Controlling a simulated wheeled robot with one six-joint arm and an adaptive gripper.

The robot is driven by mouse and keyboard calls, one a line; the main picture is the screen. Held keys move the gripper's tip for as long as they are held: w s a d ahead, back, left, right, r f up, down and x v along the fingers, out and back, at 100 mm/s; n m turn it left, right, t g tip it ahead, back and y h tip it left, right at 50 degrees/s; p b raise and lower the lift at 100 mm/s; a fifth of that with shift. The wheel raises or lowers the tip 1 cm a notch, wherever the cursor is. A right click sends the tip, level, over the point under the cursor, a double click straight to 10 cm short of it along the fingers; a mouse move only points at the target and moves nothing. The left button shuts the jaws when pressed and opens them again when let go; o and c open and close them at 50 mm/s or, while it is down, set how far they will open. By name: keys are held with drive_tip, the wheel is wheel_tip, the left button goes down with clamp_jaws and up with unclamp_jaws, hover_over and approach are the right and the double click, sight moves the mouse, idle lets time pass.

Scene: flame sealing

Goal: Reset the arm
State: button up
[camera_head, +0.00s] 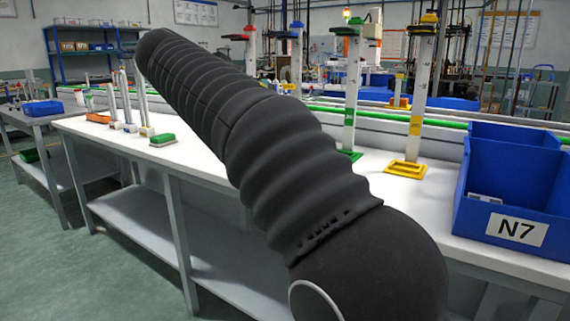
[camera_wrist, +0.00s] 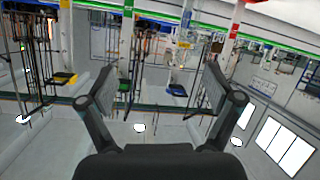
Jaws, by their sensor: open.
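My gripper (camera_wrist: 160,84) is open in the wrist view, with its two fingers wide apart and nothing between them. The wrist view is upside down, with ceiling lights at the bottom. In the head view my dark arm stretches from the lower right to the upper left over the bench, and my gripper is hidden there.
A white bench (camera_head: 385,187) runs across the room. On it stand tall stands with green (camera_head: 352,85), yellow (camera_head: 420,80), red (camera_head: 250,50) and blue (camera_head: 297,50) caps. A blue bin (camera_head: 510,185) labelled N7 is at right. A green-topped block (camera_head: 162,140) sits at left.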

wheel_tip(320, 180, down, 10)
drive_tip(key=a+n+g+y, duration=0.2)
drive_tip(key=a+n, duration=0.1)
drive_tip(key=n, duration=0.2)
drive_tip(key=s+d+f+n+g+y, duration=0.2)
drive_tip(key=s+d+f+n, duration=0.15)
drive_tip(key=s+f, duration=0.4)
drive_tip(key=s+d+f+m+g+y, duration=0.1)
drive_tip(key=s+d+f, duration=0.5)
drive_tip(key=s+d, duration=0.1)
drive_tip(key=s+d+f+m+y, duration=0.1)
drive_tip(key=s+d+f+m, duration=0.1)
drive_tip(key=s+d+f, duration=0.3)
drive_tip(key=s+d+f+m+g, duration=0.1)
drive_tip(key=s+d+f+m, duration=0.1)
drive_tip(key=s+d+f, duration=0.4)
drive_tip(key=shift+s+d+f+g+y, duration=0.35)
drive_tip(key=shift+s+d, duration=2.05)
drive_tip(key=shift+s, duration=1.85)
